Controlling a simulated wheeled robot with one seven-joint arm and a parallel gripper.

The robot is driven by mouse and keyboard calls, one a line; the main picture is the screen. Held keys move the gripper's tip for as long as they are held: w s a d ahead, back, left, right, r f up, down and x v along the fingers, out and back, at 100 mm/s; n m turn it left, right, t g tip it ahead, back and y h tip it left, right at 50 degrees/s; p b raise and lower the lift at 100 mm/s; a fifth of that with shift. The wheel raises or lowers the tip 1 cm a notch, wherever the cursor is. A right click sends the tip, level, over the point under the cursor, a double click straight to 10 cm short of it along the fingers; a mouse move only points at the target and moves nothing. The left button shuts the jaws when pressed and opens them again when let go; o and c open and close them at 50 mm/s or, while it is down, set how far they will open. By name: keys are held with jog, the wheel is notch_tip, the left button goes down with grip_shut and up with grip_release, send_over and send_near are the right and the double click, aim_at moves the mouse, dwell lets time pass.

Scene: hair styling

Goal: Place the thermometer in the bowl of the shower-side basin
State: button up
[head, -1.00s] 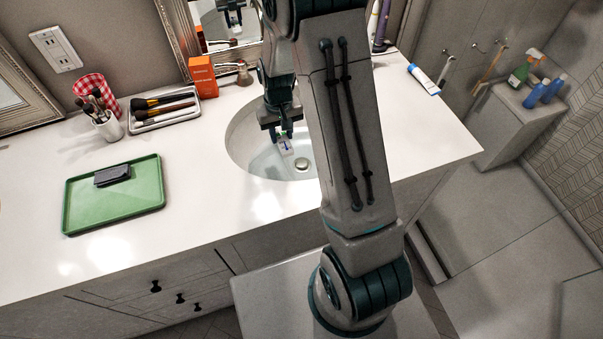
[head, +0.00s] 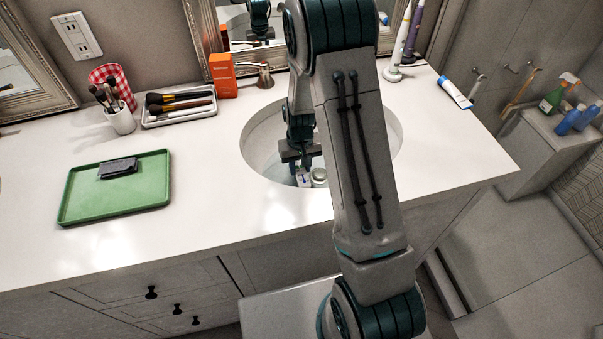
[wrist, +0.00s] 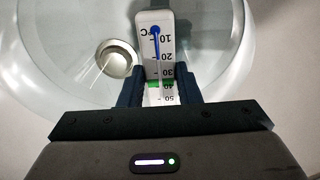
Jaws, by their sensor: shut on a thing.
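The thermometer (wrist: 156,45) is a white strip with a blue bulb, a blue column and a printed scale. My gripper (wrist: 157,78) is shut on it, with one dark finger on each side. In the head view my gripper (head: 302,168) is down inside the bowl of the white basin (head: 258,150), and only a small part of the thermometer (head: 303,181) shows below the fingers. In the wrist view the thermometer's bulb end lies over the bowl (wrist: 60,75), right of the round drain (wrist: 117,60). I cannot tell whether it touches the bowl.
A green tray (head: 80,205) with a dark item on it lies left of the basin. A brush tray (head: 150,122), a brush cup (head: 121,120) and an orange box (head: 222,75) stand behind it. A tube (head: 455,92) lies at right. My arm hides part of the basin.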

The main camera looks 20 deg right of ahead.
aim_at(300, 169)
jog(key=shift+f, duration=1.85)
jog(key=shift+f, duration=0.2)
jog(key=o, duration=1)
jog(key=shift+r, duration=0.15)
notch_tip(300, 169, up, 12)
jog(key=r, duration=0.1)
jog(key=s+r+t, duration=0.2)
jog(key=s+r, duration=1.4)
jog(key=s, duration=0.4)
jog(key=shift+s+r+t, duration=0.15)
jog(key=shift+s+t, duration=0.15)
jog(key=shift+t, duration=0.1)
